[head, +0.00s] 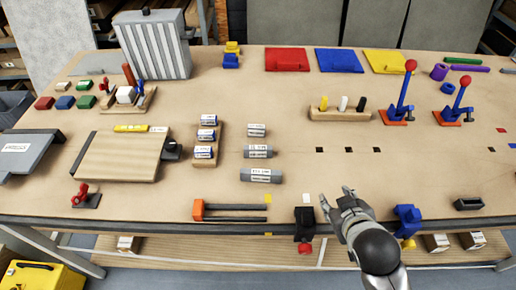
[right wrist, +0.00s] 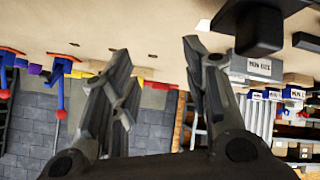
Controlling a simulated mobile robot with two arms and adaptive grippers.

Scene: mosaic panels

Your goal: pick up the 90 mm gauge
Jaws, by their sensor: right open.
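Three grey labelled cylinders lie in a column at the middle of the bench in the head view: a short one (head: 256,130), a middle one (head: 257,151) and the longest one (head: 261,176) nearest me. They look like gauges, but their print is too small to tell which is the 90 mm gauge. My right gripper (head: 335,198) is open and empty, to the right of the longest one and apart from it. In the right wrist view, its fingers (right wrist: 158,60) are spread, with a labelled grey cylinder (right wrist: 258,67) beyond them to the right. My left gripper is not in view.
A wooden rack (head: 209,160) with labelled white-and-blue pieces stands left of the cylinders. An orange-ended caliper-like tool (head: 235,207) lies at the front edge. A black clamp with a red knob (head: 304,224) sits on the edge.

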